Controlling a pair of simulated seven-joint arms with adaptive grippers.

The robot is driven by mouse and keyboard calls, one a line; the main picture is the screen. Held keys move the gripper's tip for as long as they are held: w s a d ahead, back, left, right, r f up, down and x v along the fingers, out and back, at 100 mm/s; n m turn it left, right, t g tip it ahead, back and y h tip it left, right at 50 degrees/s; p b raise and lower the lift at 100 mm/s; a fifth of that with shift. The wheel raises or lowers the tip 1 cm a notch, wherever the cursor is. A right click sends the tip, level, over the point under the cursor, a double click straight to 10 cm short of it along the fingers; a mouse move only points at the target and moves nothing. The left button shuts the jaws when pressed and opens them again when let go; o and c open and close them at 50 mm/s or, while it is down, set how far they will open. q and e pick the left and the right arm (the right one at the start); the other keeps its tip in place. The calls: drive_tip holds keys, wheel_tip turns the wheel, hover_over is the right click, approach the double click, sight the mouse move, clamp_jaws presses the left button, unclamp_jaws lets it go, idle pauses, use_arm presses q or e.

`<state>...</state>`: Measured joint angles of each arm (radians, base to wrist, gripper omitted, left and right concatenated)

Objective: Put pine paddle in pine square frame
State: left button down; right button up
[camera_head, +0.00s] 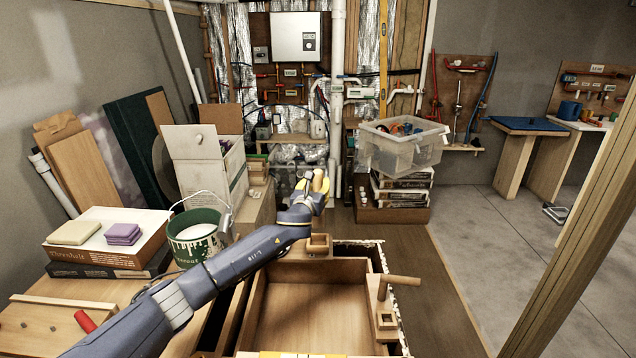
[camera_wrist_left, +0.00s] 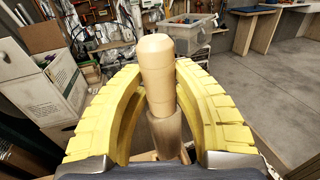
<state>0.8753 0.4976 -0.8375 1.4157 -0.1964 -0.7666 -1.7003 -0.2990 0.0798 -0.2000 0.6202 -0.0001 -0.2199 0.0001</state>
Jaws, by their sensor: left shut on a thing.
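My left gripper (camera_head: 318,186) has yellow fingers and is shut on a pale, round wooden piece, which I take as the pine paddle (camera_wrist_left: 158,65). Its rounded end points up between the fingers in the left wrist view; its lower part is partly hidden. The gripper is raised beyond the far end of an open wooden drawer (camera_head: 258,310). A small square wooden frame (camera_head: 386,321) sits at the drawer's right side. Another small square wooden piece (camera_head: 319,243) is at its far edge, below the gripper. I cannot tell which is the pine square frame. My right gripper is not in view.
A wooden peg (camera_head: 400,281) sticks out near the right-hand frame. A green paint bucket (camera_head: 194,238) and a box with sponges (camera_head: 105,245) stand left of my arm. A clear plastic bin (camera_head: 405,150) stands behind. Grey floor (camera_head: 465,215) is open to the right.

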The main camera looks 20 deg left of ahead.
use_arm(q)
drive_tip(key=shift+f, duration=4.35)
drive_tip(key=c, duration=1.1)
unclamp_jaws()
drive_tip(key=shift+s, duration=6.05)
